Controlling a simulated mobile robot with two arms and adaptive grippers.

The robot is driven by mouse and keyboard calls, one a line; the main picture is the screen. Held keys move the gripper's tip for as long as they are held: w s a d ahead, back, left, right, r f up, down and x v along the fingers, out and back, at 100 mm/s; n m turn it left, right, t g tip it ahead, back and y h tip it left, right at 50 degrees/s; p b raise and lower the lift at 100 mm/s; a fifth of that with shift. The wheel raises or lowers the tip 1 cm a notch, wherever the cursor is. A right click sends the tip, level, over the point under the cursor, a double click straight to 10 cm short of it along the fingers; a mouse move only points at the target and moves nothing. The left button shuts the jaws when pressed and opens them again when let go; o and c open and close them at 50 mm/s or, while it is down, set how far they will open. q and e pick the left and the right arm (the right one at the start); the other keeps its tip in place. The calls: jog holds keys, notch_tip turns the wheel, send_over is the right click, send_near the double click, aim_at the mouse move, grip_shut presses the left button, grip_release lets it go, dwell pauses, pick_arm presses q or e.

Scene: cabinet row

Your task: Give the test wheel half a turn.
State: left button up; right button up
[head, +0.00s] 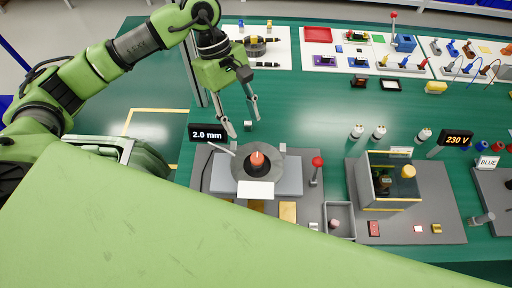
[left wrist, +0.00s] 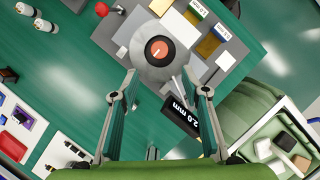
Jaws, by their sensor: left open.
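The round grey wheel (head: 273,166) with an orange-red hub (head: 257,160) sits on a grey fixture at the front of the green table; I take it for the test wheel. In the left wrist view the wheel (left wrist: 152,74) is at the top centre, and its hub (left wrist: 159,49) bears a pale mark. My left gripper (head: 242,122) is open and empty, behind the wheel and apart from it. In the left wrist view its fingers (left wrist: 158,73) spread to either side of the wheel's near edge. My right gripper is not in view.
A "2.0 mm" display (head: 208,133) stands close by the wheel's left. A red-knobbed lever (head: 317,162) stands to its right, then a clear-walled box (head: 390,180). White-topped small bottles (head: 357,132) stand behind that box. The table's middle is largely clear.

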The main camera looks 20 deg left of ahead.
aim_at(257, 157)
pick_arm(q)
jog(key=p+x, duration=0.3)
jog(key=x, duration=0.8)
jog(key=shift+d+r+p, duration=0.1)
jog(key=shift+d+p, duration=0.05)
jog(key=shift+p, duration=0.15)
jog(key=shift+d+f, duration=0.15)
jog(key=shift+f, duration=0.45)
jog(key=c, duration=1.1)
